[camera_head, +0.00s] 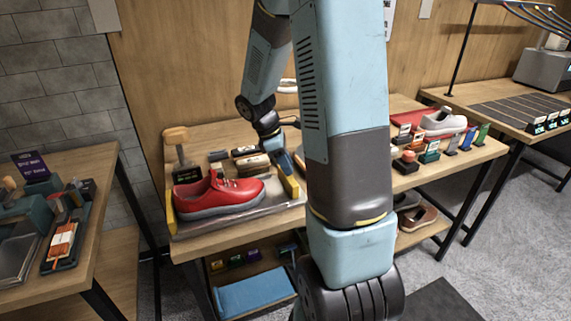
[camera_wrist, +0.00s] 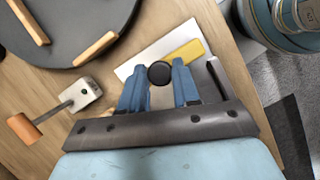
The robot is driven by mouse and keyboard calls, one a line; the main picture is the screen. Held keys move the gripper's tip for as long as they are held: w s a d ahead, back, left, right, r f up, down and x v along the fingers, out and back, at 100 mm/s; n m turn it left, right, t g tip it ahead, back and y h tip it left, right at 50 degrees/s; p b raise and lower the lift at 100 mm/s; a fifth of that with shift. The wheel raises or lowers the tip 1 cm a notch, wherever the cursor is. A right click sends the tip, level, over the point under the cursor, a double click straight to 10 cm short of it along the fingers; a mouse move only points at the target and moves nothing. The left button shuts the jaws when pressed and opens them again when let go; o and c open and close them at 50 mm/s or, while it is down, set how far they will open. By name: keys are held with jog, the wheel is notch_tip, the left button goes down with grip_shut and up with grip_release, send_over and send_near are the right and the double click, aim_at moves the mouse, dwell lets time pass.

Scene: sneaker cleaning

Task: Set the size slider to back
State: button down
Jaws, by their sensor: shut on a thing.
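The size slider shows in the wrist view as a white plate (camera_wrist: 126,70) with a yellow strip (camera_wrist: 187,55) and a round black knob (camera_wrist: 160,73). The knob sits at the left end of the visible yellow. My gripper (camera_wrist: 160,84) has its two blue fingers on either side of the knob and is shut on it. The fingers and the dark palm hide part of the plate. In the head view my gripper (camera_head: 283,160) is low over the middle bench, right of the red sneaker (camera_head: 218,194). The knob cannot be made out there.
A dark round plate (camera_wrist: 75,25) with wooden bars lies at the wrist view's upper left. The middle bench (camera_head: 205,246) also holds brushes, small bottles and a white sneaker (camera_head: 443,123). The bench edge is close right of the slider.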

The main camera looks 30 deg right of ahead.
jog(key=c, duration=0.8)
grip_release()
jog(key=v, duration=1.3)
jog(key=shift+w+a+r, duration=0.15)
jog(key=shift+w+r, duration=0.05)
jog(key=shift+r, duration=0.15)
jog(key=shift+s, duration=0.1)
jog(key=s+a+r+m+t+y, duration=0.1)
jog(key=s+a+r+m+t, duration=0.1)
jog(key=s, duration=0.5)
jog(key=s+a+r+m+t+y, duration=0.1)
jog(key=s+a+r+m+t, duration=0.2)
jog(key=s+m, duration=0.3)
jog(key=s+a+r+m+t+y, duration=0.2)
jog(key=s+a+r+m, duration=0.1)
jog(key=s, duration=0.5)
jog(key=shift+s+a+r+m+t, duration=0.15)
jog(key=shift+r+m+t, duration=0.35)
jog(key=shift+r, duration=0.45)
